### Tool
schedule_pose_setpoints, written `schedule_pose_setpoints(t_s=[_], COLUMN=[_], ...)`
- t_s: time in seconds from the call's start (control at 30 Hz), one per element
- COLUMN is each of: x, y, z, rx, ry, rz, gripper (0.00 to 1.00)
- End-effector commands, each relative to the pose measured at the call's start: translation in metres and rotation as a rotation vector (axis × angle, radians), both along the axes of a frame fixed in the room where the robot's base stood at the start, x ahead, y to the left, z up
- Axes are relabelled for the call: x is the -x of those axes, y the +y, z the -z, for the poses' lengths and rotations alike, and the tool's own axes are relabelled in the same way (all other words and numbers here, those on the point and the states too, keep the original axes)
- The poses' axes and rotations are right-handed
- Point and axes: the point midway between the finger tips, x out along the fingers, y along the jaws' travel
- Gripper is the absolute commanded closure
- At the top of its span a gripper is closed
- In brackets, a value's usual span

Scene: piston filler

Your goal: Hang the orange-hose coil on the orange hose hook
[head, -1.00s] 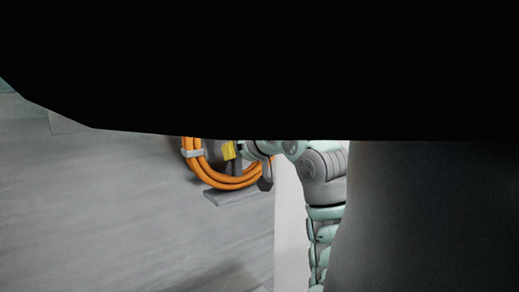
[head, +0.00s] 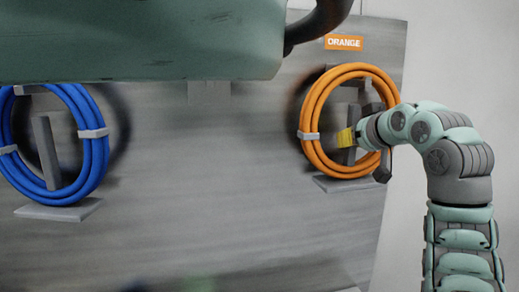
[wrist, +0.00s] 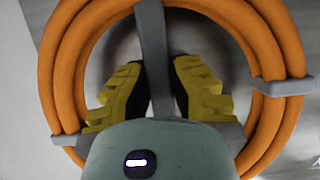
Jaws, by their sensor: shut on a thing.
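The orange-hose coil (head: 313,108) stands upright as a ring in front of the grey panel, below an orange sign reading ORANGE (head: 344,43). Grey straps bind its hoses. My gripper (head: 349,137) reaches in from the right at the coil's middle. In the wrist view, the yellow fingers of my gripper (wrist: 163,92) are on either side of a grey bar (wrist: 152,42) that crosses the ring from its top, and are shut on it. The orange hose hook is not clearly visible behind the coil and my gripper. I cannot tell whether the coil rests on it.
A blue hose coil (head: 96,160) stands at the left of the panel (head: 220,170), above a grey ledge (head: 58,209). A similar grey ledge (head: 345,185) is under the orange coil. The panel between the coils is clear. My own body covers the head view's upper left.

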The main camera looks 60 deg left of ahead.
Motion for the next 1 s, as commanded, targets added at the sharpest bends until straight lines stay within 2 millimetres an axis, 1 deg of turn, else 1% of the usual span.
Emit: schedule_pose_setpoints(t_s=[0.03, 0.37, 0.4, 0.6, 0.87, 1.0], x=[0.0000, 0.0000, 0.0000, -0.0002, -0.0002, 0.0019], y=[0.0000, 0.0000, 0.0000, -0.0001, -0.0008, -0.0075], z=[-0.0027, -0.0026, -0.0025, -0.0013, 0.0001, -0.0027], rx=[-0.006, -0.006, -0.006, -0.003, 0.000, 0.001], ry=[-0.005, -0.005, -0.005, -0.003, 0.001, 0.001], rz=[0.000, 0.000, 0.000, 0.001, 0.001, 0.001], gripper=[1.00, 1.00, 0.75, 0.55, 0.55, 0.55])
